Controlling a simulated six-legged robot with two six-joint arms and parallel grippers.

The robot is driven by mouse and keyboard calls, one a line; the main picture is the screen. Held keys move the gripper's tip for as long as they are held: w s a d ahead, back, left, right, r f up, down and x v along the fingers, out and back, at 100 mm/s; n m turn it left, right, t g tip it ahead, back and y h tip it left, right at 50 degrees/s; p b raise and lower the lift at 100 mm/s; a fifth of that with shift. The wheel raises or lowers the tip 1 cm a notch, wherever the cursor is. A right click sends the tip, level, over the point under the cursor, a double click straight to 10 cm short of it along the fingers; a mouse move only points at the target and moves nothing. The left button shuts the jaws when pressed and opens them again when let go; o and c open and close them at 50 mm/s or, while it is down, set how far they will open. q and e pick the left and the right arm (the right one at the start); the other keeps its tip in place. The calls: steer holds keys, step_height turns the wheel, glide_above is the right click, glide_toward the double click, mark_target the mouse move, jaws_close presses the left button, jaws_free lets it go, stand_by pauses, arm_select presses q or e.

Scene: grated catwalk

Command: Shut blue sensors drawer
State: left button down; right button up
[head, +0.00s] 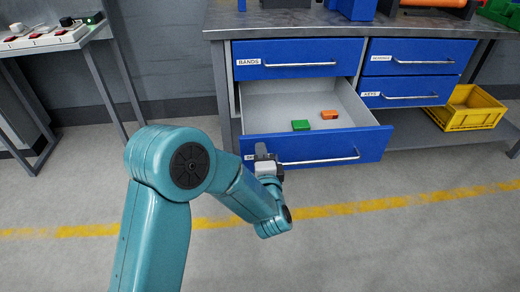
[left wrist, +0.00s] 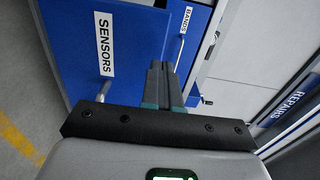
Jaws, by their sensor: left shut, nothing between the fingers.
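The blue sensors drawer (head: 330,148) is pulled well out below the drawer labelled BANDS. A green block (head: 300,125) and an orange block (head: 329,115) lie inside it. Its long bar handle (head: 325,160) runs across the front. My left gripper (head: 262,152) is shut and empty at the left end of the drawer front, covering most of its label. In the left wrist view the SENSORS label (left wrist: 104,44) is readable on the drawer front, and my shut fingers (left wrist: 160,72) point towards that front. I cannot tell whether they touch it. My right gripper is not in view.
The BANDS drawer (head: 297,58) and the two right-hand drawers, including KEYS (head: 412,92), are shut. A yellow crate (head: 468,107) stands on the low shelf at right. A side table (head: 45,40) with power strips is at left. The floor in front is clear.

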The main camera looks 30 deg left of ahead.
arm_select(q)
steer(key=shift+x, duration=1.2)
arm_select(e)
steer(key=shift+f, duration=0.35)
